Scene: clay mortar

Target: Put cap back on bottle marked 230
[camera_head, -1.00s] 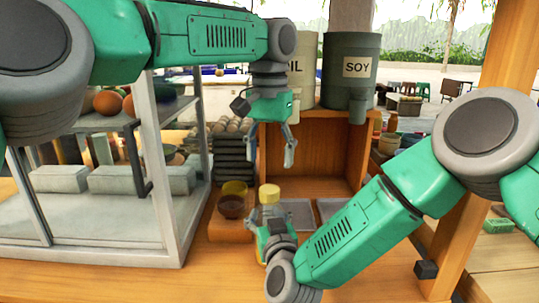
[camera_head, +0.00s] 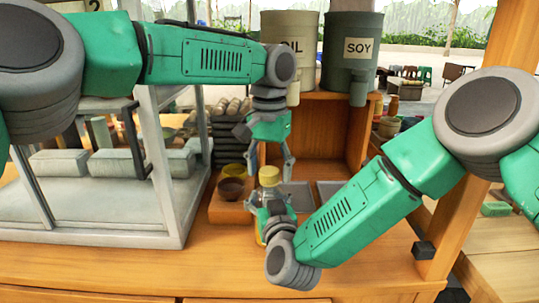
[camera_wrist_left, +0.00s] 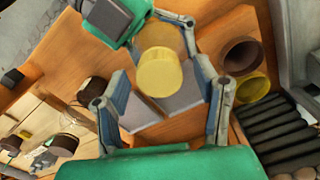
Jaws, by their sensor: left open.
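A yellow cap (camera_head: 269,175) is at the top of a bottle; it also shows in the left wrist view (camera_wrist_left: 160,75). The bottle is mostly hidden by my right gripper; its yellowish lower part (camera_head: 261,232) shows, and no marking is readable. My left gripper (camera_head: 273,172) points down from above, open, with its fingers spread on either side of the cap. In the left wrist view the cap lies between these fingers, apart from them. My right gripper (camera_head: 270,208) is low at the bottle and appears shut around its body. I cannot tell whether the cap is seated.
Two bowls, brown (camera_head: 231,189) and yellow (camera_head: 234,171), stand left of the bottle. Grey trays (camera_head: 297,196) lie behind it. A wooden box (camera_head: 325,135) carries the OIL (camera_head: 290,45) and SOY (camera_head: 351,50) containers. A glass case (camera_head: 160,215) stands left. The front counter is clear.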

